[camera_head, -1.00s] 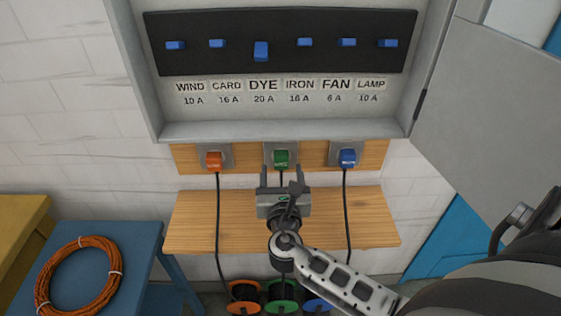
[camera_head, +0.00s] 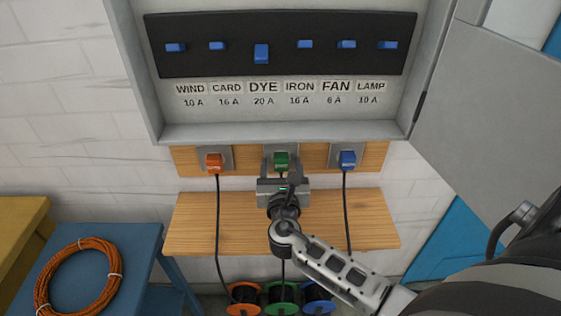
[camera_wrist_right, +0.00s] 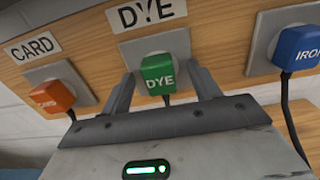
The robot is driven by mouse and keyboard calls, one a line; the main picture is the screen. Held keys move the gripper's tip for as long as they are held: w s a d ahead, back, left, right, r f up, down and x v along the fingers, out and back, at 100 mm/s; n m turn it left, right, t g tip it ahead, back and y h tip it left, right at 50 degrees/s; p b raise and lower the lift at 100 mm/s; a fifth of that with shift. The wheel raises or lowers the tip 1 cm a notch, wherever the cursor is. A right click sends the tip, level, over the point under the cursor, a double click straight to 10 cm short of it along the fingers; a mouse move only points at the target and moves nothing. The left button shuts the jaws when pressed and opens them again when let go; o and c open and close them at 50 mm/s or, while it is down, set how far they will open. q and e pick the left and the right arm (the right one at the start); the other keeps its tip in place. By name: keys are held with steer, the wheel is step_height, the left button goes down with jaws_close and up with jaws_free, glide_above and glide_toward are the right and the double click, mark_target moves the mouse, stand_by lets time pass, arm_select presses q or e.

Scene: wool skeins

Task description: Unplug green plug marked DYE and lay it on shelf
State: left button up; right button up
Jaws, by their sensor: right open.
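The green plug marked DYE (camera_head: 281,157) sits in the middle socket plate on the wooden strip. Its lettering reads clearly in the right wrist view (camera_wrist_right: 158,80), with a DYE label above it. My right gripper (camera_head: 281,169) is open, its fingers pointing at the wall, one on each side of the green plug. I cannot tell whether the fingers touch it. The wooden shelf (camera_head: 205,222) juts out below the sockets, with my right wrist over its middle. My left gripper is out of view.
An orange plug marked CARD (camera_wrist_right: 55,96) and a blue plug marked IRON (camera_wrist_right: 297,48) flank the green one, their black cables hanging past the shelf. The DYE switch (camera_head: 261,54) sits lower than its neighbours. The shelf's left and right parts are clear.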

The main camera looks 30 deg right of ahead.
mark_target(282, 166)
stand_by(0.8)
jaws_close()
steer(key=shift+s+a, duration=0.1)
steer(key=shift+s, duration=0.05)
steer(key=shift+p+v, duration=0.75)
steer(key=shift+v, duration=2.05)
